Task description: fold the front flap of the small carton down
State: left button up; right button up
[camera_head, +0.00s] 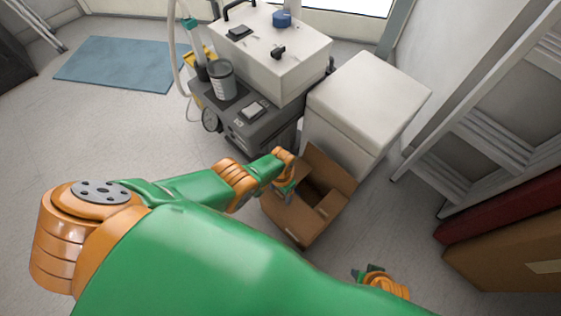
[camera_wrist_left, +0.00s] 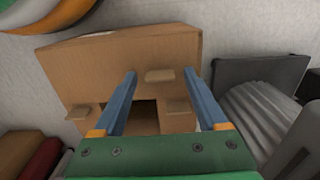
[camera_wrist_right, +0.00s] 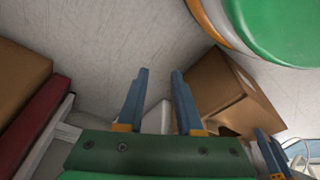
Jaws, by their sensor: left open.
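The small brown carton (camera_head: 318,224) stands on the floor in front of the white box. Its top is open onto a dark inside, and a flap (camera_head: 328,167) stands up on its far side. The carton also fills the middle of the left wrist view (camera_wrist_left: 80,68). My left gripper (camera_head: 287,190) is at the carton's left edge; its two blue fingers (camera_wrist_left: 163,88) are apart, with nothing seen held between them. The front flap's exact angle is unclear. My right gripper (camera_head: 368,272) is low, to the right of the carton, its fingers (camera_wrist_right: 158,78) apart and empty.
A white box (camera_head: 365,95) stands behind the carton, beside a grey cart (camera_head: 262,130) carrying a white compressor case (camera_head: 270,50). A ladder (camera_head: 480,150), a red item (camera_head: 500,207) and a larger carton (camera_head: 510,250) line the right. Floor at left is clear around a blue mat (camera_head: 120,63).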

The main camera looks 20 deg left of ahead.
pick_arm(q)
notch_tip(320, 180, up, 2)
jog(key=shift+r+p, duration=0.25)
jog(key=shift+p, duration=0.85)
notch_tip(320, 180, up, 4)
jog(key=p, duration=0.4)
jog(key=shift+w+r, duration=0.1)
jog(key=shift+r, duration=0.15)
pick_arm(e)
jog(key=s+d+f, duration=0.3)
jog(key=s+d, duration=0.1)
jog(key=s, duration=0.3)
jog(key=shift+h, duration=0.3)
